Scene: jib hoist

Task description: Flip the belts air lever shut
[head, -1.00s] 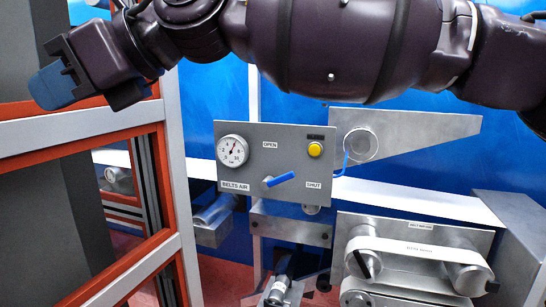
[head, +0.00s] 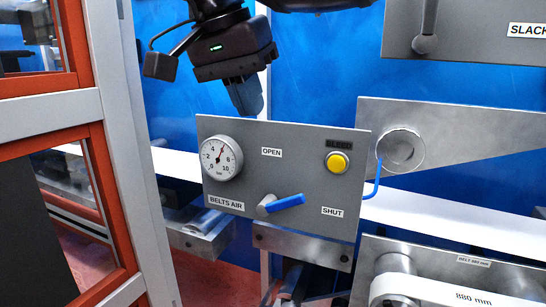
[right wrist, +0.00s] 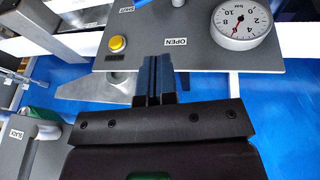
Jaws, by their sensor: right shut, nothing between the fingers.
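The belts air lever (head: 285,204) is a blue handle on a grey pivot, low on a grey panel (head: 310,170). It points right and slightly up, between the OPEN label (head: 271,152) and the SHUT label (head: 332,211). My right gripper (head: 248,97) hangs fingers down at the panel's top edge, above the lever and apart from it. Its blue fingers (right wrist: 154,75) are closed together with nothing between them. In the right wrist view they overlap the panel's edge; I cannot tell whether they touch it. My left gripper is not in view.
A pressure gauge (head: 221,158) and a yellow button (head: 337,162) sit on the same panel. A red and grey frame (head: 117,185) stands close at left. A bracket with a round boss (head: 401,148) is at right. A belt unit (head: 440,288) is below.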

